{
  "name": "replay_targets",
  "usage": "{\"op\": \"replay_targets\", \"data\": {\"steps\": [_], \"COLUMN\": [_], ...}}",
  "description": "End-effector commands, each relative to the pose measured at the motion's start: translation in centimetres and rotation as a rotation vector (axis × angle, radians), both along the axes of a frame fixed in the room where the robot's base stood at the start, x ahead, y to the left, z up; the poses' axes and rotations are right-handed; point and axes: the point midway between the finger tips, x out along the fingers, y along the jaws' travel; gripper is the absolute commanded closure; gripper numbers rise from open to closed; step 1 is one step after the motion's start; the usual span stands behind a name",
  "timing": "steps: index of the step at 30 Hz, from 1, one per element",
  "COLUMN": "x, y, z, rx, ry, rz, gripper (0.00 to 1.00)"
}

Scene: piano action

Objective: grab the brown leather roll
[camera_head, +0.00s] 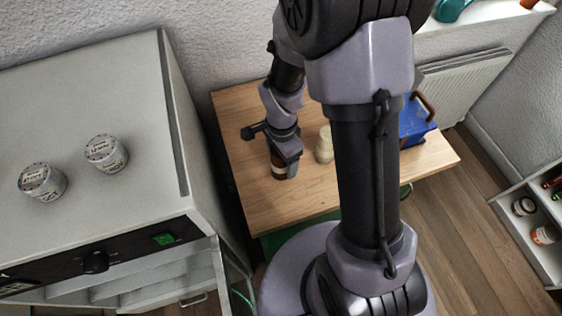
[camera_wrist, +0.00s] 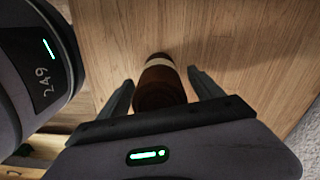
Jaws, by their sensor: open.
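A dark brown, rounded object with a pale band, which looks like the brown leather roll (camera_wrist: 158,88), is on the wooden table. In the wrist view it lies between the two fingers of my gripper (camera_wrist: 160,92), which are apart with a gap on each side. In the head view the brown roll (camera_head: 278,168) shows partly beside my gripper (camera_head: 287,165), near the left part of the table. The gripper hides some of it there. The fingers do not appear to touch it.
The wooden table (camera_head: 250,110) also bears a cream cylinder (camera_head: 324,146) right of my gripper and a blue box (camera_head: 414,120) behind my arm. A grey cabinet (camera_head: 110,75) with two labelled jars stands close on the left. An open shelf is at far right.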

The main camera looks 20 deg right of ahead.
Motion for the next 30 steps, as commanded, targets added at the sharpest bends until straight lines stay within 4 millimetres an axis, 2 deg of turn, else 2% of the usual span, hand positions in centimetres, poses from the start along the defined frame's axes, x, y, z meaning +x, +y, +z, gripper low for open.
{"op": "replay_targets", "data": {"steps": [2, 13, 22, 30], "x": [0.0, 0.0, 0.0, 0.0], "y": [0.0, 0.0, 0.0, 0.0], "z": [0.1, 0.1, 0.5, 4.2], "rx": [0.0, 0.0, 0.0, 0.0], "ry": [0.0, 0.0, -0.001, -0.002], "rz": [0.0, 0.001, 0.001, 0.001], "gripper": [0.24, 0.94, 0.94, 0.94]}}
